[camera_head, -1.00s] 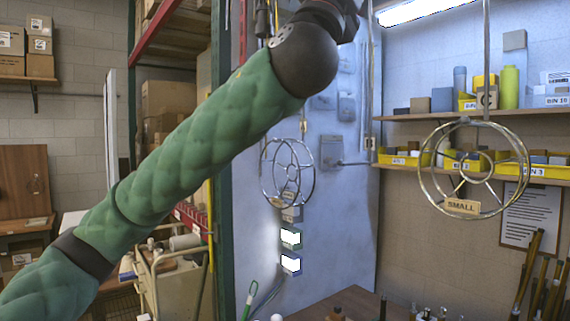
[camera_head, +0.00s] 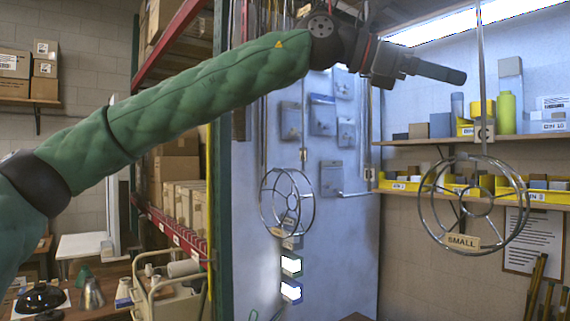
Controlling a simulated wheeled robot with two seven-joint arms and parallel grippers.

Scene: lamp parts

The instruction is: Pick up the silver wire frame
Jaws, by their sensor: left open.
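Two round wire frames hang in view. One silver wire frame (camera_head: 263,205) hangs in front of the pale blue panel, with small tags at its lower part. Another wire frame (camera_head: 421,205), metallic grey here, hangs at the right from a thin rod and carries a tag reading "SMALL" (camera_head: 463,242). My left gripper (camera_head: 450,73) is at the upper right, its fingers pointing right. It is open and empty, above both frames and left of the right frame's rod, touching neither as far as I can tell. My right gripper is out of view.
A shelf (camera_head: 420,141) with bottles and boxes and a lower shelf of yellow bins (camera_head: 397,186) stand behind the right frame. A red and green rack (camera_head: 222,170) is left of the panel. A cart (camera_head: 165,290) and a dark lamp shade (camera_head: 40,298) are lower left.

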